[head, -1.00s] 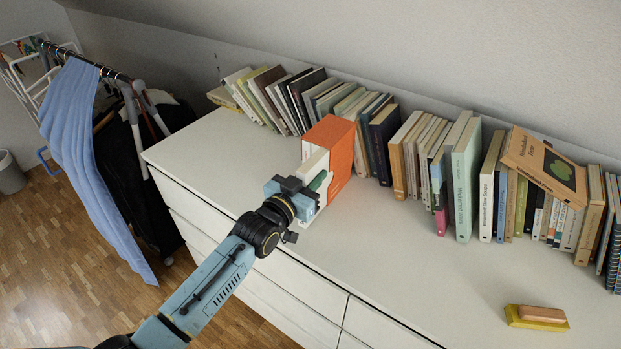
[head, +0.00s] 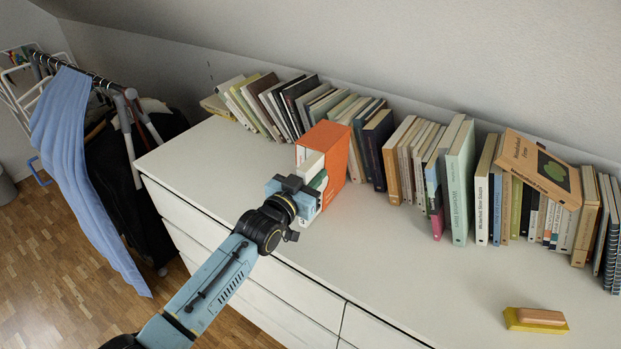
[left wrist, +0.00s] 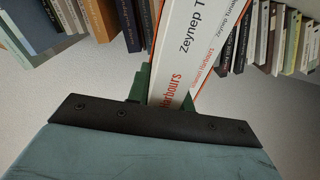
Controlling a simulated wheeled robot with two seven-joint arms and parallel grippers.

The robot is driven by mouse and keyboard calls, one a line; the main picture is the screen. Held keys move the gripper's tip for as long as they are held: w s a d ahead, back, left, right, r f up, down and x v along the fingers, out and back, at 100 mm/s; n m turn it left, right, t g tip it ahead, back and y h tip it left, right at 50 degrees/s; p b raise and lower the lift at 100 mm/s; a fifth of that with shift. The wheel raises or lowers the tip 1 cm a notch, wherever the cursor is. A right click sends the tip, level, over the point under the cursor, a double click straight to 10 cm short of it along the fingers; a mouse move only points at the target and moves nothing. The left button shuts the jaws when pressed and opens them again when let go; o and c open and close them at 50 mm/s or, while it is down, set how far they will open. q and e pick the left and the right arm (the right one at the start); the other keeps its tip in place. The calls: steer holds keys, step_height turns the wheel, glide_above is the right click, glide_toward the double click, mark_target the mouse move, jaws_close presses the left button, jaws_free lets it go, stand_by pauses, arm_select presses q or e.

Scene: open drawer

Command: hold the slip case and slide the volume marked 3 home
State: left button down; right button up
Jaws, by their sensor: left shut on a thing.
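The orange slip case (head: 338,150) stands upright on the white dresser top, its open side toward my left gripper (head: 314,188). White-spined volumes (head: 311,166) show in its opening. In the left wrist view, a white volume with red and black lettering (left wrist: 185,50) comes up between the green fingers of my left gripper (left wrist: 165,90), which is shut on it. A second white volume (left wrist: 222,45) stands beside it, with thin orange case edges around. I cannot read a number 3 on the spines. My right gripper is not in view.
A row of books (head: 400,160) lines the wall behind the case. An orange book (head: 540,165) lies tilted on top of the row. A yellow and tan block (head: 536,319) lies at the front right. The dresser top (head: 420,270) is clear between. A clothes rack (head: 130,130) stands left.

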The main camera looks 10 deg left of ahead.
arm_select(q)
steer(key=c, duration=1.2)
jaws_free()
steer(key=shift+w, duration=0.1)
steer(key=shift+o, duration=0.2)
steer(key=shift+f, duration=0.1)
steer(key=p+v, duration=0.2)
steer(key=v, duration=1.1)
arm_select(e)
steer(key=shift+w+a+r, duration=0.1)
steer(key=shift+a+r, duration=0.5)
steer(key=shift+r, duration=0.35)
arm_select(q)
steer(key=shift+a, duration=0.1)
